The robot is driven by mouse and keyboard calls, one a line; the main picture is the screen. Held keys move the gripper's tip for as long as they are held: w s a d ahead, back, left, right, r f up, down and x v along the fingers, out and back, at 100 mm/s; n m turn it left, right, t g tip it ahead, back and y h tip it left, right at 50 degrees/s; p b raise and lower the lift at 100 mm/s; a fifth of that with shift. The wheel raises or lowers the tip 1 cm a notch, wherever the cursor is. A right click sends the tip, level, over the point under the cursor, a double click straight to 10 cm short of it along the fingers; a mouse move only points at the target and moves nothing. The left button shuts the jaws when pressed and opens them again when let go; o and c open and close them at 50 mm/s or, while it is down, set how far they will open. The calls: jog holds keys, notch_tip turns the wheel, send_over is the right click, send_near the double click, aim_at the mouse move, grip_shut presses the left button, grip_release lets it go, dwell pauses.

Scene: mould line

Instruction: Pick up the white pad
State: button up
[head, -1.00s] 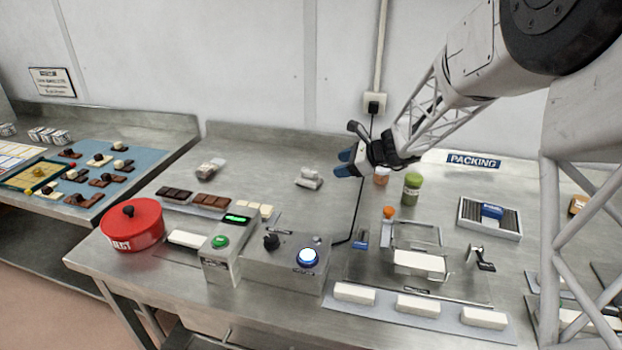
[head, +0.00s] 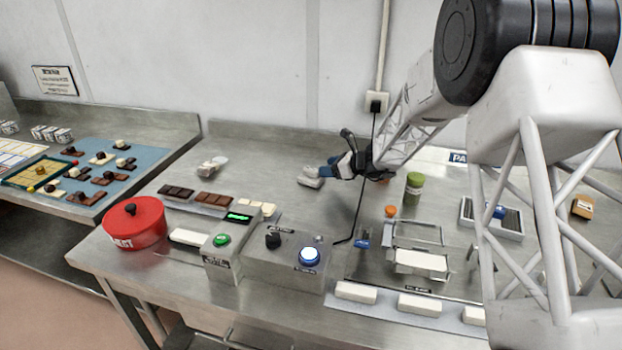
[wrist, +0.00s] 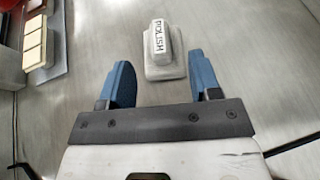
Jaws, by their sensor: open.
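The white pad (wrist: 160,72), a pale block with a raised grip marked POLISH, lies on the steel table. In the wrist view it shows ahead of my gripper (wrist: 160,66), its near end framed by the two blue fingertips. My gripper is open and empty, with a clear gap on both sides of the pad. I cannot tell how high the fingers are above the table.
Another pale block with a brownish part (head: 212,165) lies further left. Chocolate bars (head: 213,199), a red pot (head: 133,224) and a control box (head: 285,262) stand nearer the front. The table around the pad is clear.

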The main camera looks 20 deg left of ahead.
aim_at(310, 168)
jog(key=shift+x, duration=1.1)
jog(key=shift+f, duration=0.1)
jog(key=shift+x, duration=2.6)
jog(key=c, duration=1)
jog(key=shift+r, duration=0.2)
